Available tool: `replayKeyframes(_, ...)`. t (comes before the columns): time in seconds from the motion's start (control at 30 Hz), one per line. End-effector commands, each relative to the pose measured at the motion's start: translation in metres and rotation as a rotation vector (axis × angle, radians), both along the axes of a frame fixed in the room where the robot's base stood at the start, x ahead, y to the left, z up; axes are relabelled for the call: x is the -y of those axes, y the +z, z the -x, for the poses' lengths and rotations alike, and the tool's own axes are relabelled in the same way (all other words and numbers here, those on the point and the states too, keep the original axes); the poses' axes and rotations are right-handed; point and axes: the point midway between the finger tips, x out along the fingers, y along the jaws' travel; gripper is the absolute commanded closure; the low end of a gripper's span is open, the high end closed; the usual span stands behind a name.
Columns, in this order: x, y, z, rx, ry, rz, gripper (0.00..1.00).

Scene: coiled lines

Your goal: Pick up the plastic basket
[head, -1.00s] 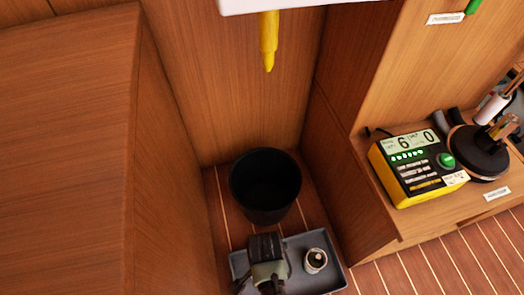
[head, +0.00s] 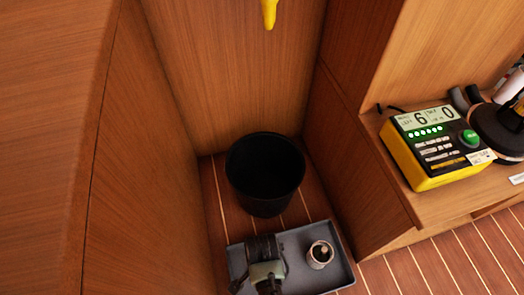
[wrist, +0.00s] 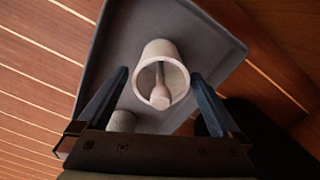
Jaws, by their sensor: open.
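The plastic basket appears to be the black round bin (head: 264,203) in the head view. It stands upright on the plank floor in a wooden corner, and its dark inside looks empty. My gripper (wrist: 160,74) is open in the wrist view, its two dark fingers spread. A pale cup (wrist: 178,98) with a stick-like thing in it shows between the fingers, with nothing seen gripped. A dark mass at the lower right of the wrist view is too unclear to name.
A grey tray (head: 335,278) lies just in front of the bin, holding the cup (head: 320,254) and a dark, grey-green device (head: 264,255). Wooden panels close in the bin's back and sides. A yellow meter (head: 435,150) sits on a shelf at right. A yellow object (head: 269,12) hangs above.

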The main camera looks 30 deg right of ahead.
Motion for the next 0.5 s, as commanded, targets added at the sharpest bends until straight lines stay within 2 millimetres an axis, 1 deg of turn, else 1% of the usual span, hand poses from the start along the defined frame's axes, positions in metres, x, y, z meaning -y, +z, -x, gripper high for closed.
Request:
replayKeyframes(0.03, 0.0, -0.013, -0.001, 0.0, 0.0, 0.0, 0.0)
replayKeyframes(0.1, 0.0, -0.022, -0.001, -0.001, -0.001, 0.0, 0.0)
replayKeyframes(0.2, 0.0, -0.029, -0.001, 0.0, -0.001, 0.001, 0.0)
replayKeyframes(0.47, 0.0, -0.029, -0.001, 0.0, 0.0, 0.001, 0.0)
replayKeyframes(0.5, 0.0, -0.029, -0.001, 0.0, 0.0, 0.001, 0.02)
